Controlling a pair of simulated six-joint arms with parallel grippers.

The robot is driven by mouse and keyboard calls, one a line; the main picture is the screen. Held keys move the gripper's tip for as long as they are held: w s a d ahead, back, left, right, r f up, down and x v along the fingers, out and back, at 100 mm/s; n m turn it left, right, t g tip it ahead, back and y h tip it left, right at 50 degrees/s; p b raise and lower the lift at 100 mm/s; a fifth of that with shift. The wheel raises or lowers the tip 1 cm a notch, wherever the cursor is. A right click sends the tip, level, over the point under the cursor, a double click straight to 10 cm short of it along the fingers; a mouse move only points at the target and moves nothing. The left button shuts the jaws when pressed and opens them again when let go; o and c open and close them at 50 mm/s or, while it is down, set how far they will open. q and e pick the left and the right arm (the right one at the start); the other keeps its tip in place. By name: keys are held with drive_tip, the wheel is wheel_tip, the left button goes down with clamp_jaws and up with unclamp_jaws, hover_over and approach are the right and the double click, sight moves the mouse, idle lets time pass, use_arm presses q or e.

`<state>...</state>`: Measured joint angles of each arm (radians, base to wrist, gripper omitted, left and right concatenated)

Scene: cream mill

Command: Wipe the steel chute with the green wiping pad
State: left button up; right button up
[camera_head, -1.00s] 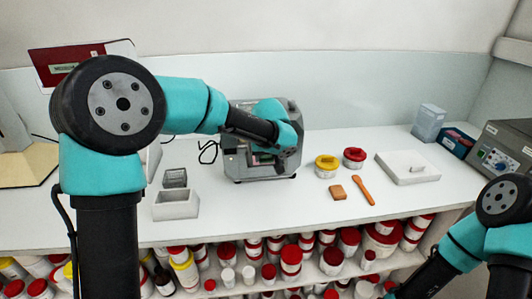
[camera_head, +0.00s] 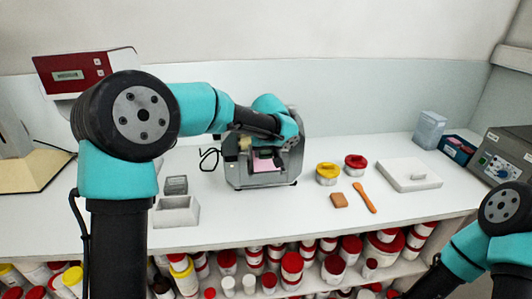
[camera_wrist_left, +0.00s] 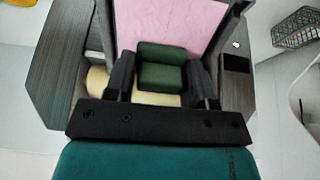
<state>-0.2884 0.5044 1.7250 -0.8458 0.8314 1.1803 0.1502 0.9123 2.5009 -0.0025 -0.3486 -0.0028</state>
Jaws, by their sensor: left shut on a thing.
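The mill (camera_head: 237,172) stands on the counter in the middle of the head view. The front of its steel chute shows a pink layer (camera_head: 265,164). In the left wrist view the pink layer (camera_wrist_left: 180,28) covers a broad sloping face between grey side walls. My left gripper (camera_wrist_left: 162,75) is shut on the green wiping pad (camera_wrist_left: 162,55), holding it in front of the pink face; I cannot tell whether they touch. In the head view my left wrist covers the mill's upper right. My right arm shows at lower right, its gripper out of frame.
A grey box (camera_head: 177,211) and a wire basket (camera_head: 176,185) stand left of the mill.

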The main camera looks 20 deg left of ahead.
sight(267, 167)
use_arm(q)
drive_tip(key=shift+s, duration=0.1)
drive_tip(key=shift+s+d+f, duration=0.25)
drive_tip(key=shift+s+f, duration=0.1)
drive_tip(key=shift+s, duration=0.25)
drive_tip(key=shift+s+d+f, duration=0.25)
drive_tip(key=shift+s+f, duration=0.1)
drive_tip(key=shift+s, duration=0.2)
drive_tip(key=shift+s+d+f, duration=0.25)
drive_tip(key=shift+s+f, duration=0.1)
drive_tip(key=shift+s, duration=0.25)
drive_tip(key=shift+w, duration=0.1)
drive_tip(key=shift+w+a+r, duration=0.25)
drive_tip(key=shift+w+r, duration=0.1)
drive_tip(key=shift+w, duration=0.25)
drive_tip(key=shift+w+a+r, duration=0.25)
drive_tip(key=shift+w+r, duration=0.05)
drive_tip(key=shift+w, duration=0.25)
drive_tip(key=shift+w+a+r, duration=0.25)
drive_tip(key=shift+w+r, duration=0.1)
drive_tip(key=shift+w, duration=0.25)
drive_tip(key=shift+s+d+f, duration=0.25)
drive_tip(key=shift+s+f, duration=0.1)
drive_tip(key=shift+s, duration=0.25)
drive_tip(key=shift+s+d+f, duration=0.25)
drive_tip(key=shift+s+f, duration=0.15)
drive_tip(key=shift+s, duration=0.25)
drive_tip(key=shift+s+d+f, duration=0.25)
drive_tip(key=shift+s+f, duration=0.1)
drive_tip(key=shift+s, duration=0.25)
